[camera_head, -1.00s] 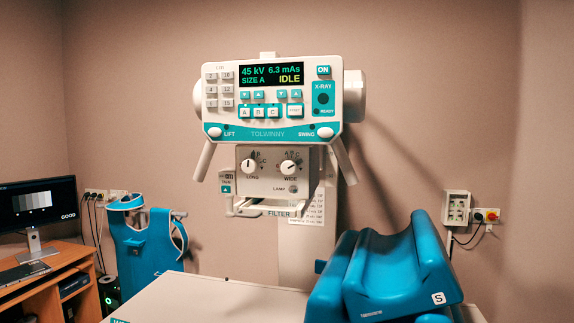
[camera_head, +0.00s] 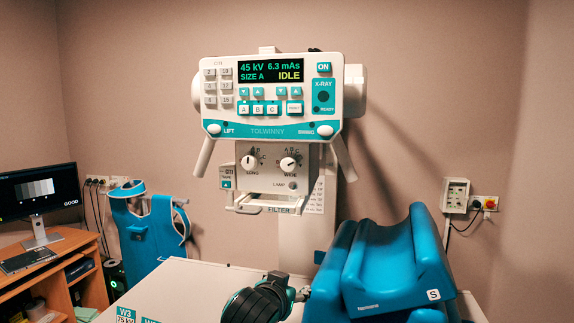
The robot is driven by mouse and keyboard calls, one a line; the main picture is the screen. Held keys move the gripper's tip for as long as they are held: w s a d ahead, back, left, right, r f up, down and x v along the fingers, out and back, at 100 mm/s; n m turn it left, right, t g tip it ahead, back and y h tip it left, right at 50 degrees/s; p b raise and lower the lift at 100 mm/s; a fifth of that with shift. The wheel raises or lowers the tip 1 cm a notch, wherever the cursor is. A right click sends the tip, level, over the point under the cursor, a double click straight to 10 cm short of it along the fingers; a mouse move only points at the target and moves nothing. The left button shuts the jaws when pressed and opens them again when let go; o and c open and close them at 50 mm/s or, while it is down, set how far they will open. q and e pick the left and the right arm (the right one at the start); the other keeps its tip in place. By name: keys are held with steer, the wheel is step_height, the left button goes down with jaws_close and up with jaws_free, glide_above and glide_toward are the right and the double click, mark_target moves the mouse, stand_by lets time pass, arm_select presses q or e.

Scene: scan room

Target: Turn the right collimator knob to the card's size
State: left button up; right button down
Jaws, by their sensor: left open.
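The right collimator knob (camera_head: 288,164), marked WIDE, is a white dial on the grey collimator panel (camera_head: 268,181). Its pointer leans to the upper right, among the letters A, B and C. The left knob (camera_head: 248,163), marked LONG, points about straight up. The console display (camera_head: 270,71) reads 45 kV, 6.3 mAs, SIZE A, IDLE. My left gripper (camera_head: 291,290) is low in the view, below the collimator and well apart from the knobs. It is open; its fingers are partly hidden by my dark wrist. My right gripper is not in view.
A blue padded support (camera_head: 395,265) stands on the pale table (camera_head: 185,285) at the right, close to my left gripper. A filter rail (camera_head: 275,209) juts out below the knobs. A card marked W3, 75 kV (camera_head: 124,315) lies at the table's front left.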

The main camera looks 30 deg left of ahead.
arm_select(q)
step_height(320, 180, up, 16)
steer(key=s+a+n+t+y, duration=0.1)
steer(key=s+t, duration=0.2)
steer(key=n+t+y+p, duration=0.1)
glide_toward(288, 167)
steer(key=p+x, duration=0.6)
steer(key=x, duration=0.1)
steer(key=shift+w+a+r, duration=0.15)
steer(key=shift+w, duration=0.2)
steer(key=shift+w+a+p, duration=0.15)
steer(key=shift+w+p, duration=0.25)
steer(key=shift+w, duration=0.15)
steer(key=c, duration=1.1)
steer(key=shift+c, duration=0.2)
